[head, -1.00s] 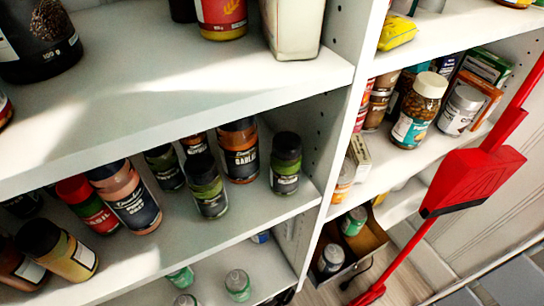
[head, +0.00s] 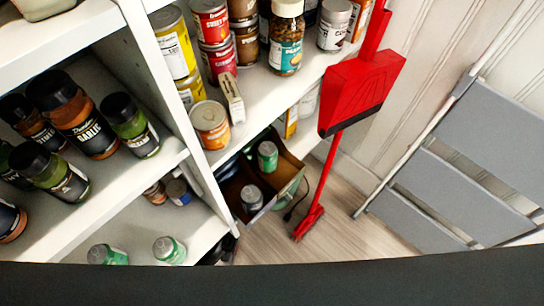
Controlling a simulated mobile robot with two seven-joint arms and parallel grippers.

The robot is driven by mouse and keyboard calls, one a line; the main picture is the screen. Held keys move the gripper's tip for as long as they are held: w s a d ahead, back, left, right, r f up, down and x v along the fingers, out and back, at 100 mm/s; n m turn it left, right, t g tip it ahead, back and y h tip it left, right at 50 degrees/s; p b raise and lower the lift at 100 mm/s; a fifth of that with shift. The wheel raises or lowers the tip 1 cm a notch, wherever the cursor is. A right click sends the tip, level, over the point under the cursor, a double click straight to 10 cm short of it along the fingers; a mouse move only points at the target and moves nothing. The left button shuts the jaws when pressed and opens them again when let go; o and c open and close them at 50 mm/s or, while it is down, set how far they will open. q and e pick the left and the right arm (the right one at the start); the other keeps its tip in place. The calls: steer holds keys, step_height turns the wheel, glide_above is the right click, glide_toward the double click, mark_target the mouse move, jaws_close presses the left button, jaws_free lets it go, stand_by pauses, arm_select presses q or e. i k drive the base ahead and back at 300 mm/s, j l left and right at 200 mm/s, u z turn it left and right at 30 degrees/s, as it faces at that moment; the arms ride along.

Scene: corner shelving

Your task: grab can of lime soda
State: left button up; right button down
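A can with a green label (head: 267,157) stands in an open brown box (head: 293,160) low down at the corner, beside the shelving. A second can (head: 251,198) with a grey top and a dark side stands nearer in the same box. Two green-and-white containers with grey tops, one on the left (head: 107,255) and one on the right (head: 169,250), stand on the low left shelf. The labels are too small to read, so I cannot tell which is lime soda. Neither of my grippers is in view.
A red long-handled dustpan (head: 362,92) stands right of the box. A grey folding step ladder (head: 470,135) leans at the wall. Spice jars (head: 75,115) and tins (head: 210,125) fill the shelves above.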

mark_target(267, 152)
steer(key=i+l+u, duration=0.1)
steer(key=l, duration=0.4)
steer(key=i+l+u, duration=0.1)
steer(key=l, duration=0.45)
steer(key=i+l+u, duration=0.15)
steer(key=l, duration=0.4)
steer(key=i+l+u, duration=0.1)
steer(key=l, duration=0.45)
steer(key=i, duration=0.05)
